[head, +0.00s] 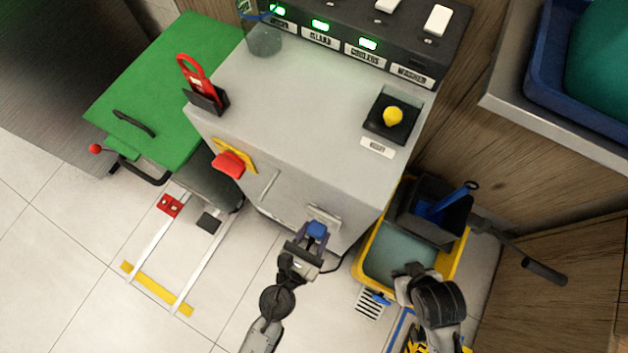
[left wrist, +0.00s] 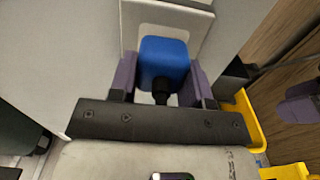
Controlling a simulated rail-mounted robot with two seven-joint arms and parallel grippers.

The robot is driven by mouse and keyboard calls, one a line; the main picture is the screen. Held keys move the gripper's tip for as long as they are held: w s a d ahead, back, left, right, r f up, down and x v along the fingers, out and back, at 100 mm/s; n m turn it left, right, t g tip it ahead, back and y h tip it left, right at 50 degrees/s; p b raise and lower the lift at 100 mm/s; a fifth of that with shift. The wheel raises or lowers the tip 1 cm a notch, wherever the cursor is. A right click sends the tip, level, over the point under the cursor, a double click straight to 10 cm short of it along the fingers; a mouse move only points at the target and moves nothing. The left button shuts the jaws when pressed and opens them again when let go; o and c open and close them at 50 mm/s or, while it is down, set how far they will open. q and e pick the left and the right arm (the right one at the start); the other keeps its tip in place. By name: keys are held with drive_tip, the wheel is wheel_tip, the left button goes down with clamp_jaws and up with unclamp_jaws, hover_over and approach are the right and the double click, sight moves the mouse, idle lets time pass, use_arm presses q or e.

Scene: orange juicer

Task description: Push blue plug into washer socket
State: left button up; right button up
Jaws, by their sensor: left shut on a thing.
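The blue plug (head: 316,230) is between the purple fingers of my left gripper (head: 309,238), which is shut on it. In the left wrist view the plug (left wrist: 164,60) sits upright between both fingers, with its black cable end toward me. Its far end is against or just in front of the pale socket plate (left wrist: 165,18) on the grey cabinet's front; I cannot tell how deep it sits. The socket plate (head: 325,214) also shows in the head view, its slots hidden. My right gripper (head: 400,284) is by the yellow bucket, its fingers not clear.
The grey cabinet (head: 290,110) carries a labelled switch panel (head: 350,45) with green lights and a yellow knob (head: 393,116). A red switch handle (head: 229,164) is on its front. The yellow mop bucket (head: 365,262) stands close on the right. Floor tiles at lower left are mostly clear.

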use_arm(q)
drive_tip(key=shift+w+d, duration=0.25)
drive_tip(key=shift+w, duration=0.25)
drive_tip(key=o, duration=1)
drive_tip(key=shift+c, duration=0.2)
drive_tip(key=shift+s+a+f, duration=0.1)
drive_tip(key=shift+s+a, duration=0.1)
drive_tip(key=shift+s, duration=0.25)
drive_tip(key=b+v, duration=0.5)
drive_tip(key=v, duration=0.8)
drive_tip(key=shift+w, duration=0.1)
